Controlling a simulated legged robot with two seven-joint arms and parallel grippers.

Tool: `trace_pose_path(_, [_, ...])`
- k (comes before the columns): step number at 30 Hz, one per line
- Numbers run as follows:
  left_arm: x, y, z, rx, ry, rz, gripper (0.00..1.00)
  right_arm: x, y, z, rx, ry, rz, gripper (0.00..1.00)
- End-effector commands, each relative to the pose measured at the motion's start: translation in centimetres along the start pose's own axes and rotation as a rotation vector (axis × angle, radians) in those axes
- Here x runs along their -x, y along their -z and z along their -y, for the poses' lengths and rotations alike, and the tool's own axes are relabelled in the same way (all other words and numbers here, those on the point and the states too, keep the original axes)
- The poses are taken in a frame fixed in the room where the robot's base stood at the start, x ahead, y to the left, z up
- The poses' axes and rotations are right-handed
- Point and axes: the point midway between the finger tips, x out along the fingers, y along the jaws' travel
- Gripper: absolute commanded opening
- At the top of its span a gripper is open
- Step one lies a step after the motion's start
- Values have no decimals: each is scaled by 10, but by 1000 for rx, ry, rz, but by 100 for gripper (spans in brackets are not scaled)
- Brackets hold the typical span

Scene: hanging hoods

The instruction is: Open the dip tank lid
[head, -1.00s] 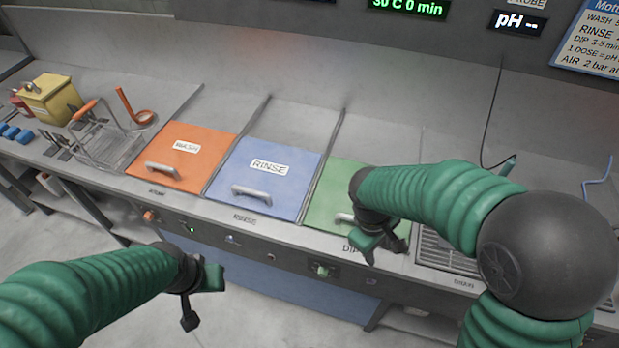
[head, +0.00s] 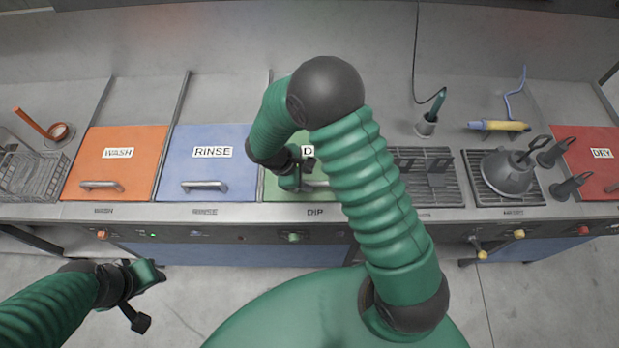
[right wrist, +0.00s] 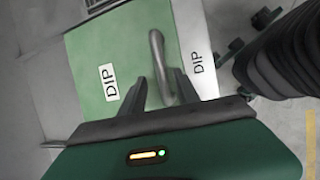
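The green DIP lid (head: 275,190) lies flat and shut on the bench, partly hidden behind my right arm. Its pale bar handle (head: 316,184) is at its front edge; it also shows in the right wrist view (right wrist: 157,55). My right gripper (head: 298,178) is over the lid at the handle. In the right wrist view the two dark fingers (right wrist: 160,82) are apart, with the handle's lower end between them. I cannot tell whether they touch it. My left gripper (head: 143,293) is open and empty, low in front of the bench.
The blue RINSE lid (head: 212,165) and orange WASH lid (head: 117,165) are shut to the left. A wire basket (head: 35,175) stands at the far left. To the right are grates (head: 425,170), a dark dome-shaped item (head: 507,172) and the red DRY lid (head: 590,165).

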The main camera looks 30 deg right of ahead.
Motion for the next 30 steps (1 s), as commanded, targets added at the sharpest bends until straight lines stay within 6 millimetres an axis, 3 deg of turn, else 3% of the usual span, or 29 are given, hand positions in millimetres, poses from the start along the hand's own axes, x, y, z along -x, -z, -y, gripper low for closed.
trace_pose_path(6, [2, 0, 0, 1, 0, 0, 36, -26, -2, 0, -1, 1, 0, 38])
trace_pose_path(14, [2, 0, 0, 0, 0, 0, 36, -28, -1, -1, -1, 1, 0, 38])
trace_pose_path(23, [2, 0, 0, 0, 0, 0, 36, -27, -1, -1, -2, -1, -1, 0])
trace_pose_path(30, [2, 0, 0, 0, 0, 0, 36, -26, 0, -2, -1, -2, -3, 0])
